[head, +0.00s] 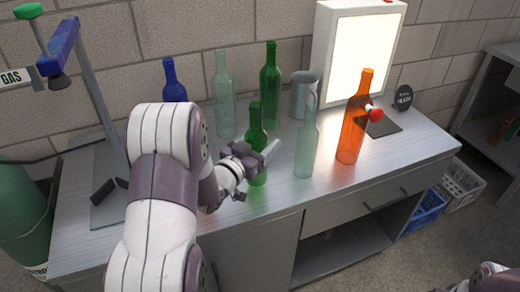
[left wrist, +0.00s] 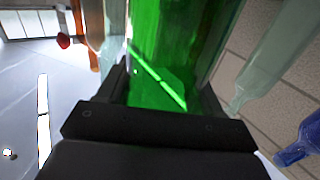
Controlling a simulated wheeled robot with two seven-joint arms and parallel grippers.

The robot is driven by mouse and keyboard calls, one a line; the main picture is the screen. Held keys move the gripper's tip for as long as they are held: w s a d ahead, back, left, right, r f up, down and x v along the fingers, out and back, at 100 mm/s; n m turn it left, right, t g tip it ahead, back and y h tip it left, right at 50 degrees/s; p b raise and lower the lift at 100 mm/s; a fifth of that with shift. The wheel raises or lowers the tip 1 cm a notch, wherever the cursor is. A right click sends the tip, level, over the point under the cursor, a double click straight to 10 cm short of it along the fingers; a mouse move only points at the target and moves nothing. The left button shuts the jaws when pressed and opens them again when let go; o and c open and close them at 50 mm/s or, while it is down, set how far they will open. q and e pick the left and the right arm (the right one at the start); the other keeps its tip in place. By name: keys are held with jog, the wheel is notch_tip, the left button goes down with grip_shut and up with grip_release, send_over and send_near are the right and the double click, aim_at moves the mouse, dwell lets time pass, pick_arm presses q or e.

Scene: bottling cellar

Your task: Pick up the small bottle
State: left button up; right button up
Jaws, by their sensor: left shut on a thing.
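The small green bottle (head: 256,135) is upright at the front middle of the metal bench, partly hidden by my left gripper (head: 262,160). The left gripper is shut on its body from the left. In the left wrist view, the bottle's green glass (left wrist: 172,45) fills the space between the dark fingers. Its base is close to the bench top, and I cannot tell whether it touches. My right gripper is not in view.
Behind stand a blue bottle (head: 174,80), a pale bottle (head: 223,95), a taller green bottle (head: 269,85) and a grey mug (head: 303,94). To the right stand another pale bottle (head: 307,145), close by, and an orange bottle (head: 354,125). A lit panel (head: 362,50) stands behind.

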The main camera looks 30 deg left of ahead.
pick_arm(q)
jog(key=s+d+r, duration=0.2)
jog(key=d+r, duration=0.6)
jog(key=d, duration=0.3)
jog(key=shift+s+d+r+p, duration=0.15)
jog(key=shift+d+r+p, duration=0.1)
jog(key=shift+p, duration=0.2)
